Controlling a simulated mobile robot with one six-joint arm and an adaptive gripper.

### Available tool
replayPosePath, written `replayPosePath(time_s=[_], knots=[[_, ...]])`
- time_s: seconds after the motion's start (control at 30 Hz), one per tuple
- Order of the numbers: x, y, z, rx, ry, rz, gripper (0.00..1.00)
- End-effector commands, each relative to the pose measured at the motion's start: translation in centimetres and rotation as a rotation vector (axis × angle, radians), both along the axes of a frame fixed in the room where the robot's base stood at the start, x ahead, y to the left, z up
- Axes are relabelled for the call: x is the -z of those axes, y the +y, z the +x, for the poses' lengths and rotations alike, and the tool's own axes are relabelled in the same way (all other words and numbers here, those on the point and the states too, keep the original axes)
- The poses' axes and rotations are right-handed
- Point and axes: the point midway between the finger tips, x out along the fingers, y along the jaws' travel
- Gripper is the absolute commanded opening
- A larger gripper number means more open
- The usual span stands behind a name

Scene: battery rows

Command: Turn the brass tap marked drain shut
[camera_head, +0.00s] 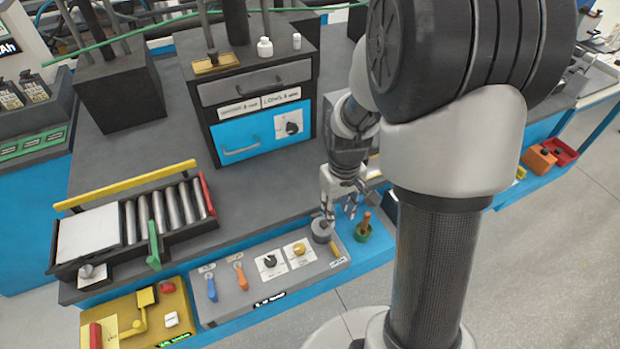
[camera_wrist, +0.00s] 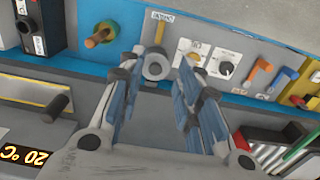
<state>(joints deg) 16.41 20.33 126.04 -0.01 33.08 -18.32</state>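The tap is a grey round body (camera_head: 321,231) with a brass-yellow lever (camera_head: 336,248) at the right end of the grey control panel. The lever points from the body toward the panel's front edge, where a small white label (camera_head: 338,262) sits, too small to read surely. In the wrist view the lever (camera_wrist: 160,31) points up the picture toward the label (camera_wrist: 162,16), and the grey body (camera_wrist: 155,67) lies between my fingers. My gripper (camera_head: 340,213) is above the tap with its fingers apart (camera_wrist: 160,58) and nothing held. I see no clear contact with the lever.
On the same panel are a brass knob (camera_head: 299,249), a black knob (camera_head: 270,261), an orange lever (camera_head: 241,275) and a blue lever (camera_head: 211,287). A drawer cabinet (camera_head: 262,100) stands behind.

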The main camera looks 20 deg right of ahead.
Motion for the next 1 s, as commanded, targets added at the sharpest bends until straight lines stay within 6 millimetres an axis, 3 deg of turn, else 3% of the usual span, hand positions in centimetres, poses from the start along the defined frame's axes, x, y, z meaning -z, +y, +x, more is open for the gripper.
replayPosePath(time_s=[0.27, 0.7, 1.0], knots=[[3.1, -0.2, 0.0, -0.001, 0.012, 0.004, 0.32], [12.7, -0.2, -0.1, -0.001, 0.013, 0.004, 0.32], [17.3, -0.2, 0.0, -0.001, 0.010, 0.003, 0.32]])
